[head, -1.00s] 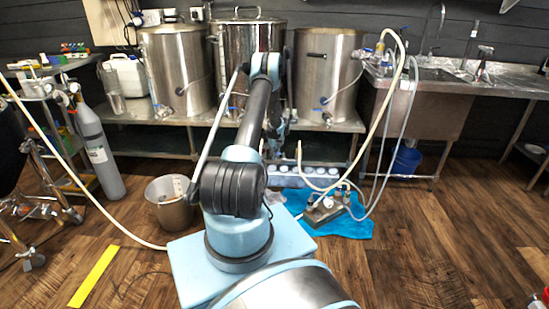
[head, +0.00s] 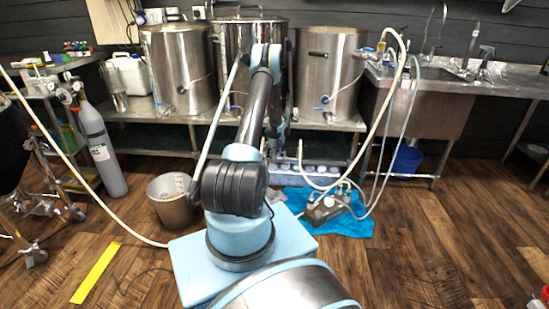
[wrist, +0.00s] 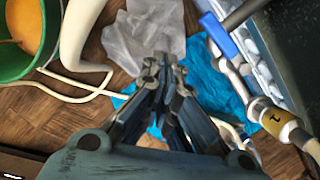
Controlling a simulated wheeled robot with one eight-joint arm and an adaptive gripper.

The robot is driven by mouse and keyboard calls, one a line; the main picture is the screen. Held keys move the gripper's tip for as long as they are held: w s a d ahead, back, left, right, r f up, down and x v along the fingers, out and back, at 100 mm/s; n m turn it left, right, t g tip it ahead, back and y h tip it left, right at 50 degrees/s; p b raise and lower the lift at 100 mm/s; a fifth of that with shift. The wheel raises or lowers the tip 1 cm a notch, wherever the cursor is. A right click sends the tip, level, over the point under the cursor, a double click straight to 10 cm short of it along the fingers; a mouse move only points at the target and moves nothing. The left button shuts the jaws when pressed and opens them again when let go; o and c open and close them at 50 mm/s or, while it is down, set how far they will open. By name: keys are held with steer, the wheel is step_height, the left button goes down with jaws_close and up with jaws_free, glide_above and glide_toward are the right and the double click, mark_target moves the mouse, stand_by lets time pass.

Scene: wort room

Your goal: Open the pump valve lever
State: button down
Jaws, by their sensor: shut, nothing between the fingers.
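A blue lever handle (wrist: 218,36) sits on a metal valve (wrist: 238,78) at the upper right of the wrist view. A hose with a tan tag (wrist: 278,122) runs from the valve's lower end. My gripper (wrist: 160,68) is shut and empty, left of the valve and apart from it in the picture. In the head view my arm hides the gripper and the front of the middle kettle. The pump (head: 323,208) stands on a blue sheet (head: 352,225) on the floor, with hoses attached. I cannot tell from the head view which valve the lever belongs to.
Steel kettles (head: 328,72) stand on a metal bench (head: 345,122). A bucket (head: 171,203) is left of my base. A gas cylinder (head: 101,150) stands further left. A long pale hose (head: 389,105) hangs down at the right. A sink (head: 440,88) is at the right; open floor lies before it.

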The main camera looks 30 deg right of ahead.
steer(key=s+a+r+n+t+h, duration=0.15)
steer(key=r+n, duration=0.25)
steer(key=n, duration=1.1)
steer(key=s+r+n+g+h, duration=0.15)
steer(key=r+n, duration=0.25)
steer(key=n, duration=1)
steer(key=w+d+f+t, duration=0.1)
steer(key=w+d+f, duration=0.3)
steer(key=f, duration=0.5)
steer(key=shift+w+f+y, duration=0.3)
steer(key=shift+w+f, duration=0.1)
steer(key=shift+w, duration=0.55)
